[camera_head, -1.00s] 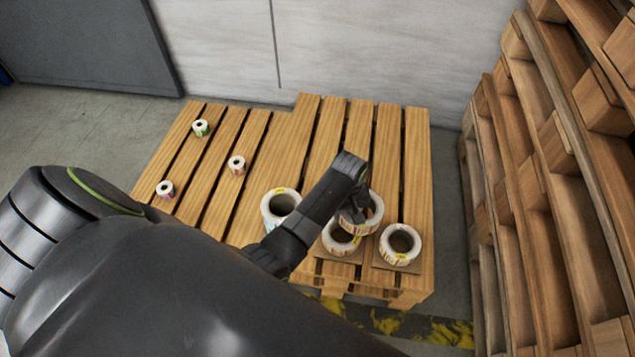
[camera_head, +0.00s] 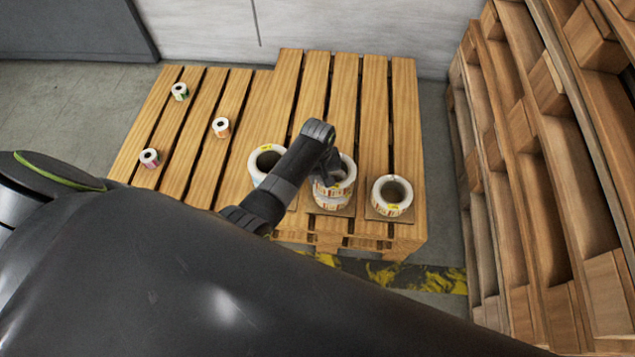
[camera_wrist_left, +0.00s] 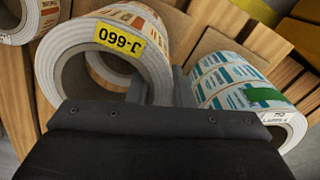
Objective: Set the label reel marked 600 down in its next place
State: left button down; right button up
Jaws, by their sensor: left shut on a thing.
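My left gripper (camera_head: 335,172) is shut on the wall of a white label reel (camera_head: 346,183). In the left wrist view the held reel (camera_wrist_left: 75,55) carries a yellow tag, upside down, starting with J-6; I cannot surely read the middle digit. In the head view it lies flat and lined up over another white reel (camera_head: 330,203) on a cardboard sheet. The two look touching or nearly so; I cannot tell which. The lower reel shows partly through the held one's hole in the wrist view. My right gripper is out of view.
A large reel (camera_head: 266,163) stands to the left, and another (camera_head: 393,193) sits on cardboard to the right. Small reels (camera_head: 180,91) (camera_head: 221,127) (camera_head: 149,158) stand on the left slats of the wooden pallet (camera_head: 375,110). Stacked pallets (camera_head: 545,150) rise at the right.

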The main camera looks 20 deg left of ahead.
pick_arm(q)
notch_tip(320, 180, down, 3)
jog(key=shift+r+b, duration=0.1)
jog(key=shift+b, duration=0.45)
jog(key=shift+f, duration=0.2)
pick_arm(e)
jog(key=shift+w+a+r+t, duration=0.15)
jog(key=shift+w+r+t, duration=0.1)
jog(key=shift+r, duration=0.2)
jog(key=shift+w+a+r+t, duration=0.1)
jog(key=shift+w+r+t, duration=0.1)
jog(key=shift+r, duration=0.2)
pick_arm(q)
jog(key=shift+f, duration=0.1)
jog(key=shift+f, duration=0.4)
jog(key=c, duration=1.3)
grip_release()
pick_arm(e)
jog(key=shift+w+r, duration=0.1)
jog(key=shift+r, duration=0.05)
